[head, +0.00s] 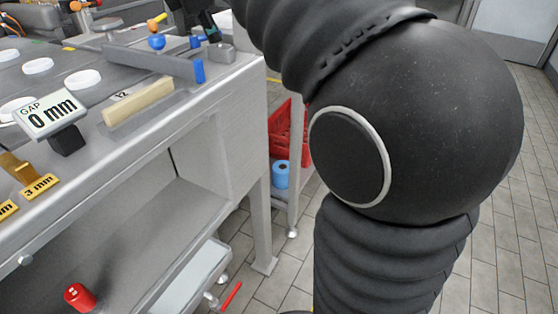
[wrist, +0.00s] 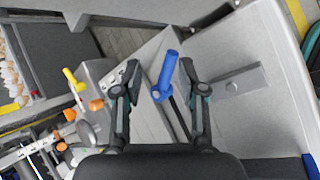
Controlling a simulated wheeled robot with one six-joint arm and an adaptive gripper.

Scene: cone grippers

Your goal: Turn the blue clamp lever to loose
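The blue clamp lever (wrist: 165,72) shows in the wrist view, with a round blue hub and a dark rod running down from it. It lies between the two fingers of my gripper (wrist: 160,74), which are spread apart, with visible room on both sides. I cannot tell how far above or below the fingertips the lever is. In the head view the gripper (head: 212,28) is at the top edge, partly cut off, near a small blue part (head: 195,41).
A grey bar (head: 150,62) with a blue end lies on the bench near a pale wooden bar (head: 138,102). Gold gauge pieces (head: 38,187) and white discs (head: 83,79) are on the left. My arm blocks the right side.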

